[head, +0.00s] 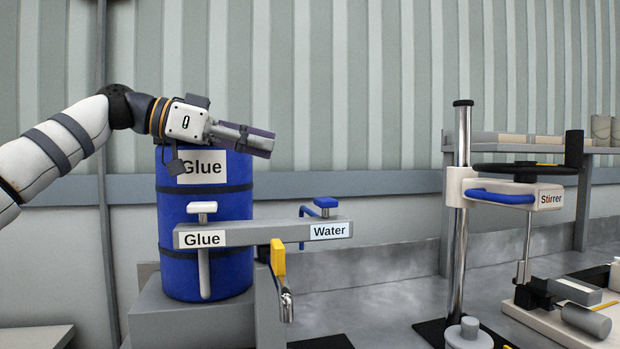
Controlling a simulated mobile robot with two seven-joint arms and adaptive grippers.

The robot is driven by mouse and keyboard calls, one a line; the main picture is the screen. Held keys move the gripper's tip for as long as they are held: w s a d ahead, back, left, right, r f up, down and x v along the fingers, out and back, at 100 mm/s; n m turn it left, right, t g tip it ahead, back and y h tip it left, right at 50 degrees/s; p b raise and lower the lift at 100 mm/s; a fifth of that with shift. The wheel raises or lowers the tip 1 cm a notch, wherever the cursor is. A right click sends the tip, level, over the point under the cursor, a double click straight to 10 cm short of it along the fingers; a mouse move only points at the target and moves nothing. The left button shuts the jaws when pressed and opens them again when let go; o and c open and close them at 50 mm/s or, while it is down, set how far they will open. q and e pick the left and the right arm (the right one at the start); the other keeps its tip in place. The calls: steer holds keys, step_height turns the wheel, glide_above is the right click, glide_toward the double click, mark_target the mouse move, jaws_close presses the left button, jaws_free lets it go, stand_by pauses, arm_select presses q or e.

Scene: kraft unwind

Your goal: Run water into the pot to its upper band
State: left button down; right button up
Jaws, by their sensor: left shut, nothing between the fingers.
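My left gripper (262,143) is shut and empty. It points right, above the blue drum, in front of the ribbed wall. A grey bar (265,235) stands in front of the drum, with a "Water" label (329,231) at its right end and a "Glue" label (202,239) at its left. A blue T-shaped handle (326,203) rises above the Water end. A yellow lever (278,258) and a metal spout (287,303) hang below the bar's middle. I cannot see whether water flows. No pot that I can make out is in view. My right gripper is not in view.
The blue drum (205,275) labelled "Glue" stands on a grey block. A white T-shaped handle (202,207) tops the Glue end. At right stands a stirrer (515,190) on a metal column, with a shelf (480,145) behind.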

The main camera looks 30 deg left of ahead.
arm_select(q)
steer(key=b, duration=0.2)
glide_above(325, 202)
steer(key=a, duration=0.2)
step_height(325, 202, down, 3)
steer(key=shift+w+a+f+p, duration=0.1)
steer(key=shift+f+p, duration=0.2)
steer(key=shift+f, duration=1.45)
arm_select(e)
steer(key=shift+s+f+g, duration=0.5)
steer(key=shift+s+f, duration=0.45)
